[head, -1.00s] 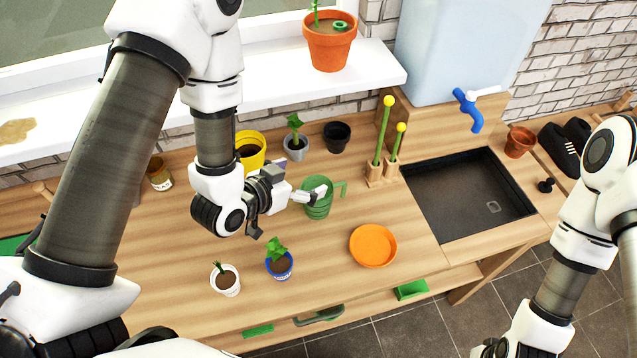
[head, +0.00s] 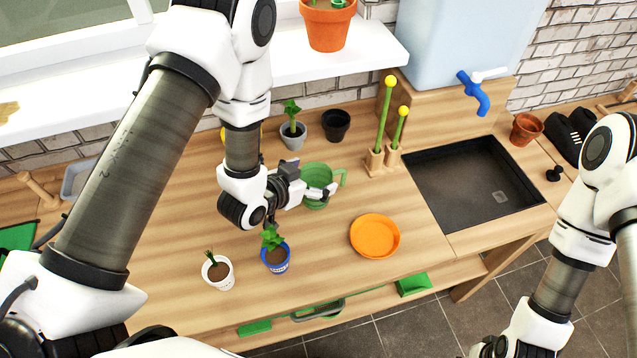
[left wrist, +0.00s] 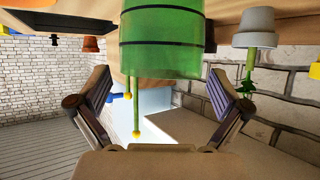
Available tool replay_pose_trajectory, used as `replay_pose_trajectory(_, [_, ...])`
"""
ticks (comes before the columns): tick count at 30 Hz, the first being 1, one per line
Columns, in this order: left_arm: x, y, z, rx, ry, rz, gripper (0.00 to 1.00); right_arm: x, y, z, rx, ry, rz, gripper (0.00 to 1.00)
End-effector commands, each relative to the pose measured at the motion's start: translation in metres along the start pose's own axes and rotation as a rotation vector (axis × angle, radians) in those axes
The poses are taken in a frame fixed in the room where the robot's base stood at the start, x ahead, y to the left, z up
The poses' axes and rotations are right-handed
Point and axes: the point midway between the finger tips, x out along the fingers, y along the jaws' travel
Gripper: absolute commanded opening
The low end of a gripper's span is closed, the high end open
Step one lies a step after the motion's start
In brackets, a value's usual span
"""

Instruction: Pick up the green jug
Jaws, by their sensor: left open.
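The green jug (head: 318,186) stands on the wooden worktop, left of the black sink, with its handle on the right side. My left gripper (head: 298,187) is at the jug's left side. In the left wrist view, my left gripper (left wrist: 160,92) is open, its two fingers spread apart. The jug (left wrist: 160,45), with dark bands, appears ahead between the fingers' lines, upside down in that view. I cannot tell whether the fingertips overlap its sides; no grip shows. My right arm is at the right edge, its gripper out of frame.
A blue pot with a plant (head: 276,257) stands just below my left gripper. An orange dish (head: 375,237) lies to the right. A grey pot (head: 293,138), a black pot (head: 336,125) and a wooden holder with yellow-tipped sticks (head: 376,162) stand behind the jug.

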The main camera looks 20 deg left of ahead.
Motion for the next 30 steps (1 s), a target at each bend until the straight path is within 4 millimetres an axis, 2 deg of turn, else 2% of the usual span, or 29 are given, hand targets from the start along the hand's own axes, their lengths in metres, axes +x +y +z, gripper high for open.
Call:
replay_pose_trajectory(1, [0.006, 0.000, -0.007, 0.002, 0.000, 0.001, 1.00, -0.015, 0.000, 0.000, 0.000, 0.000, 0.000, 0.40])
replay_pose_trajectory(3, [0.019, -0.001, -0.004, 0.001, 0.000, 0.000, 1.00, -0.016, 0.000, 0.000, 0.000, 0.001, 0.000, 0.40])
replay_pose_trajectory(6, [0.029, -0.001, -0.002, 0.000, 0.000, 0.000, 1.00, -0.016, 0.000, 0.000, 0.000, 0.000, 0.000, 0.40])
replay_pose_trajectory(11, [0.030, -0.001, -0.001, 0.000, 0.000, -0.001, 1.00, -0.015, 0.000, 0.000, 0.000, 0.000, 0.000, 0.40])
replay_pose_trajectory(13, [0.030, -0.001, -0.001, 0.000, 0.000, 0.000, 0.82, -0.015, 0.000, 0.000, 0.000, 0.000, 0.000, 0.40])
replay_pose_trajectory(17, [0.029, -0.001, -0.001, 0.000, -0.001, 0.000, 0.36, -0.015, 0.000, 0.000, 0.000, 0.000, 0.000, 0.40])
replay_pose_trajectory(18, [0.029, -0.001, -0.001, 0.000, -0.001, 0.000, 0.34, -0.015, 0.000, 0.000, 0.000, 0.000, 0.000, 0.40])
replay_pose_trajectory(26, [0.029, -0.001, -0.001, 0.000, -0.001, 0.000, 0.34, -0.014, 0.000, 0.000, 0.000, 0.000, 0.000, 0.40])
replay_pose_trajectory(30, [0.026, -0.001, -0.008, 0.001, 0.001, -0.001, 0.34, -0.011, 0.000, 0.000, 0.000, 0.000, 0.000, 0.40])
